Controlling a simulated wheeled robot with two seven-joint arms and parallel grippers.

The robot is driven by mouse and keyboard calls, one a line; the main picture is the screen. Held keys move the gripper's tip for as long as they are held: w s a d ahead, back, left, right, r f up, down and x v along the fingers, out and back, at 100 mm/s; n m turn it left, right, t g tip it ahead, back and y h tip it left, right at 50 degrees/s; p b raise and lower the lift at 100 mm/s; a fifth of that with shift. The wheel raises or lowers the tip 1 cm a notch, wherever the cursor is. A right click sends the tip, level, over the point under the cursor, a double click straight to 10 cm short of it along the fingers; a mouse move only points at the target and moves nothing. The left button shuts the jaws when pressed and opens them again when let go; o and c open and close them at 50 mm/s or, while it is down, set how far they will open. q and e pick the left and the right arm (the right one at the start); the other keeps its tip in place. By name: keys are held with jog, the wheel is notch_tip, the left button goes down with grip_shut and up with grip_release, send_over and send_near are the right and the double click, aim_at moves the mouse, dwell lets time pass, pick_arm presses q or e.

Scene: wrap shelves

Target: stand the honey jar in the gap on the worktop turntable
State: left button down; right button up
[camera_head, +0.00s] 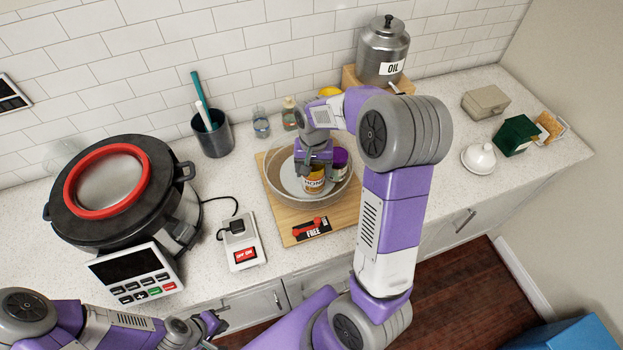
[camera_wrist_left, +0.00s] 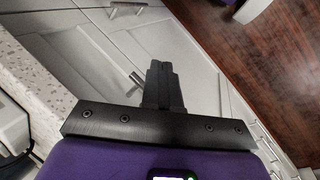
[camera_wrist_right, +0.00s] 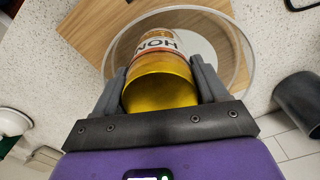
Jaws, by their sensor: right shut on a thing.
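The honey jar (camera_head: 314,186), with a gold lid and a white "HONEY" label, is between the fingers of my right gripper (camera_head: 313,172). In the right wrist view the gold lid (camera_wrist_right: 160,90) fills the space between the right fingers (camera_wrist_right: 160,88). The jar is upright within the rim of the round, clear-walled turntable (camera_head: 283,202); whether its base touches the floor is hidden. A jar with a purple lid (camera_head: 340,158) stands close beside it on the right, partly hidden by my right gripper. My left gripper (camera_head: 218,322) is shut and empty in front of the worktop; its fingers (camera_wrist_left: 163,70) are together.
The turntable rests on a wooden board (camera_head: 345,215) with a "FREE" card (camera_head: 312,231). A switch box (camera_head: 240,243) and a large cooker (camera_head: 112,190) stand left. The oil can (camera_head: 383,50) is behind. A white butter dish (camera_head: 479,157) is right.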

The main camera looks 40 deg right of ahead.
notch_tip(320, 180, down, 4)
jog(key=shift+r, duration=0.1)
jog(key=shift+w+f, duration=0.15)
jog(key=shift+f, duration=0.3)
jog(key=shift+f+b, duration=0.15)
jog(key=shift+b, duration=0.15)
jog(key=o, duration=1.7)
jog(key=shift+r, duration=0.4)
notch_tip(320, 180, up, 12)
jog(key=shift+f+p, duration=0.2)
jog(key=shift+p, duration=0.35)
